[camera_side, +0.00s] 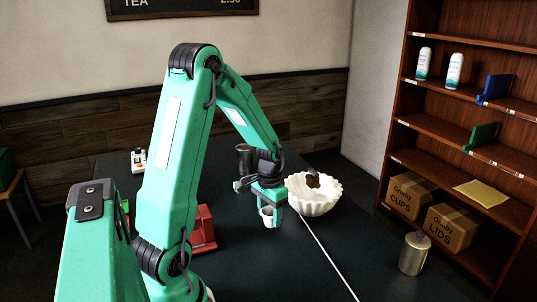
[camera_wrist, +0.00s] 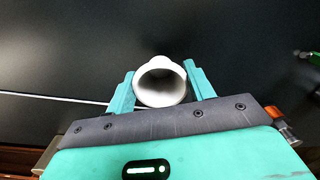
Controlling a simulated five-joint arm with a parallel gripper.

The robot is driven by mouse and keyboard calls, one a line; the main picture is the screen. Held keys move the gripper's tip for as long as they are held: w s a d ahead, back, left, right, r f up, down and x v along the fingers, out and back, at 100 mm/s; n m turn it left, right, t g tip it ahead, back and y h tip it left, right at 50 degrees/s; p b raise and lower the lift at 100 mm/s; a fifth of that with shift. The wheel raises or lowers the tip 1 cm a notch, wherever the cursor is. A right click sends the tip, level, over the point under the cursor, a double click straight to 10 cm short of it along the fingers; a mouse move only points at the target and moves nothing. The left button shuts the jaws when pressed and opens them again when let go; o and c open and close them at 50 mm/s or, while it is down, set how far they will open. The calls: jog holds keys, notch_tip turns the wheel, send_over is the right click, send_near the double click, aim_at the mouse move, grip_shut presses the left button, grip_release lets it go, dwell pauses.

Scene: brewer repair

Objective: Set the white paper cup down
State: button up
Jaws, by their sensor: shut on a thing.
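The white paper cup (camera_wrist: 160,83) is between the two teal fingers of my gripper (camera_wrist: 160,92) in the wrist view, its open mouth facing the camera. In the side view my gripper (camera_side: 271,207) points down and is shut on the small white cup (camera_side: 268,216), which looks roughly upright. The cup is low over the dark table (camera_side: 330,275). I cannot tell whether its base touches the table.
A white fluted bowl (camera_side: 313,203) with something brown in it stands just right of my gripper. A thin pale rod or cord (camera_side: 325,250) runs across the table. A red object (camera_side: 204,230) is to the left, a metal canister (camera_side: 414,253) at front right.

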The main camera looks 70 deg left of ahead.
aim_at(269, 221)
jog(key=shift+f, duration=1.45)
jog(key=shift+f, duration=0.2)
jog(key=o, duration=0.9)
jog(key=shift+o, duration=0.2)
jog(key=shift+r, duration=0.15)
notch_tip(269, 221, up, 12)
